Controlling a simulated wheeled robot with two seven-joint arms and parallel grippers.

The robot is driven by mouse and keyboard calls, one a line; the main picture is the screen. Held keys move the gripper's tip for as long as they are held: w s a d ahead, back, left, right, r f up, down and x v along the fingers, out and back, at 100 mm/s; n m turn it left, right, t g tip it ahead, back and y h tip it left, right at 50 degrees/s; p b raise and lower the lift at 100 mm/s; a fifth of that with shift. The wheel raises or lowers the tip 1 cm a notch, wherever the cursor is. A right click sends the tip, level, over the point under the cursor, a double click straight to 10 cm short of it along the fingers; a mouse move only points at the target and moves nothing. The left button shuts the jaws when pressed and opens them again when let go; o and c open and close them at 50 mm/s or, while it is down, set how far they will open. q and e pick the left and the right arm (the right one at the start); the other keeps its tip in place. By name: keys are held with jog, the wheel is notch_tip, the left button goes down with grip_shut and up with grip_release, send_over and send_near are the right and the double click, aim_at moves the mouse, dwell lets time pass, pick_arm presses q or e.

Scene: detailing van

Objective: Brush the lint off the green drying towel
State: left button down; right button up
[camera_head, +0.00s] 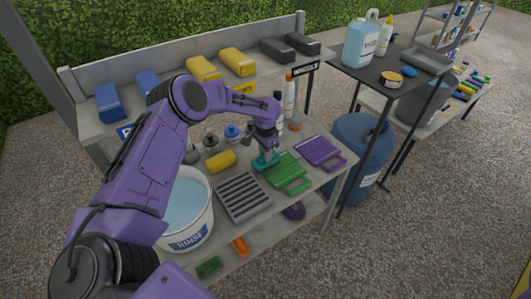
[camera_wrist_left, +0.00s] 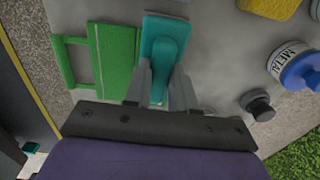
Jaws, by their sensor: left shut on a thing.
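The green drying towel (camera_head: 283,167) lies flat on the grey bench, with a looped end toward the front. In the left wrist view the towel (camera_wrist_left: 115,62) is at the upper left. My left gripper (camera_head: 265,149) is shut on a teal brush (camera_head: 262,162), just left of the towel. In the left wrist view the fingers of the gripper (camera_wrist_left: 161,85) close on the handle of the brush (camera_wrist_left: 165,38), whose head is beside the towel's edge. I cannot tell whether brush and towel touch. No lint can be made out. My right gripper is not in view.
A ribbed grey tray (camera_head: 242,196) and a white water bucket (camera_head: 188,207) stand left of the towel. A purple towel (camera_head: 321,151) lies to its right. A yellow block (camera_head: 220,161) and a blue-capped bottle (camera_head: 232,132) stand behind. A blue barrel (camera_head: 360,150) is beyond the bench.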

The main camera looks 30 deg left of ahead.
pick_arm(q)
jog(key=shift+f+b, duration=0.4)
jog(key=shift+f, duration=0.2)
dwell(0.4)
